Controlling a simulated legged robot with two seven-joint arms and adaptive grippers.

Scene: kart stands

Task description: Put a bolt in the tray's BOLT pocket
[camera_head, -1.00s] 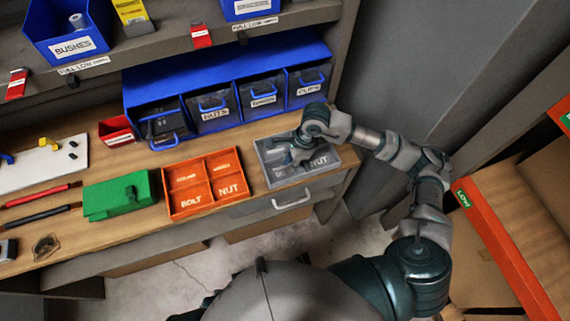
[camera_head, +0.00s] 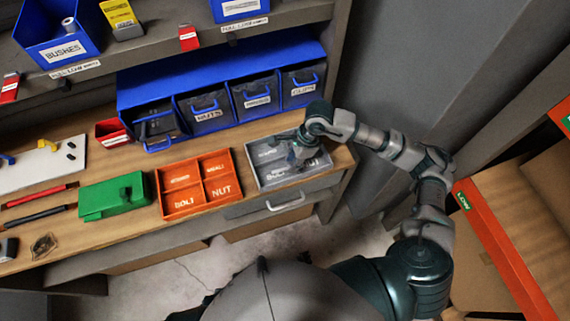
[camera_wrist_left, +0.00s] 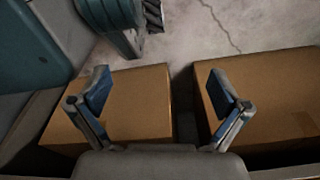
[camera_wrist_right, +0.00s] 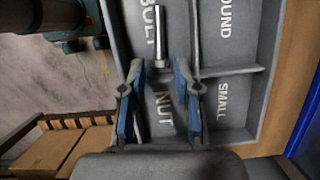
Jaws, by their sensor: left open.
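The grey tray (camera_head: 257,177) sits at the right end of the workbench, with labelled pockets. In the right wrist view the tray (camera_wrist_right: 198,75) shows BOLT, NUT, ROUND and SMALL. A silver bolt (camera_wrist_right: 161,38) is in line with the BOLT pocket, covering part of its width beside the lettering, head toward the NUT side. My right gripper (camera_head: 301,160) is over the tray. In its wrist view the right gripper (camera_wrist_right: 159,72) has its fingers parted, with narrow gaps on both sides of the bolt's head. My left gripper (camera_wrist_left: 160,88) is open and empty above cardboard boxes.
An orange tray (camera_head: 197,186) with BOLT and NUT pockets stands left of the grey one. Blue bins (camera_head: 207,112) stand behind. A shelf (camera_head: 170,40) overhangs the bench. An orange-edged rack (camera_head: 497,240) is at right.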

